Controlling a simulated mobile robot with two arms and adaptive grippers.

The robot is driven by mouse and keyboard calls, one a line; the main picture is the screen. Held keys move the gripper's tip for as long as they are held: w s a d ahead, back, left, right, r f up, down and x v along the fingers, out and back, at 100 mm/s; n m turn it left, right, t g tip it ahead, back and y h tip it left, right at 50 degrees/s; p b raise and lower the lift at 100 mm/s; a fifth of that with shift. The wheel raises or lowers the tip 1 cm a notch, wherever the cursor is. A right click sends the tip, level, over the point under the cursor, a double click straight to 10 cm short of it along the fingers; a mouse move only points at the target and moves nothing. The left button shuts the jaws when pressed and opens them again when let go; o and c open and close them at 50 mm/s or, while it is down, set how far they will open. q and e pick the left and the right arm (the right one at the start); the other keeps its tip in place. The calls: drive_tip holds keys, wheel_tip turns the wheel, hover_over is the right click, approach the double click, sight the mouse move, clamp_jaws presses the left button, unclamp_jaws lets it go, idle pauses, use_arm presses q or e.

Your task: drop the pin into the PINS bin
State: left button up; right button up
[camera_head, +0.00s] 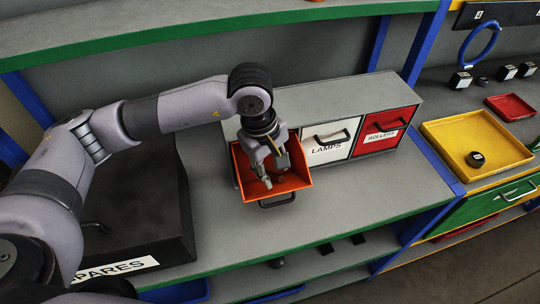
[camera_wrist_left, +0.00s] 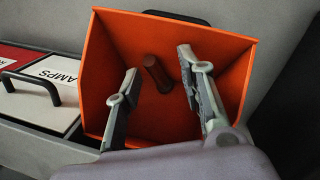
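The orange bin (camera_head: 299,178) is an open tilted-out drawer at the left of the drawer cabinet, and fills the middle of the left wrist view (camera_wrist_left: 108,50). Its front label is not visible, so I cannot read PINS on it. A dark reddish-brown pin (camera_wrist_left: 158,74) shows inside the bin between my fingers, apart from both. I cannot tell whether it touches the bin's floor. My left gripper (camera_head: 275,175) points down into the bin with its fingers apart; it also shows in the left wrist view (camera_wrist_left: 159,62). My right gripper is not in view.
Shut drawers labelled LAMPS (camera_head: 328,144) and ROLLERS (camera_head: 384,130) stand right of the bin. A black SPARES box (camera_head: 150,215) stands at the left under my arm. A yellow tray (camera_head: 500,165) and a red tray (camera_head: 510,107) are at the right. An upper shelf (camera_head: 150,25) runs above.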

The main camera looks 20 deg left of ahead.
use_arm(q)
drive_tip(key=shift+r+b, duration=0.35)
wheel_tip(320, 180, up, 11)
drive_tip(key=s+a+b, duration=0.1)
drive_tip(key=b, duration=0.3)
drive_tip(key=shift+a+r, duration=0.15)
drive_tip(key=shift+a, duration=0.2)
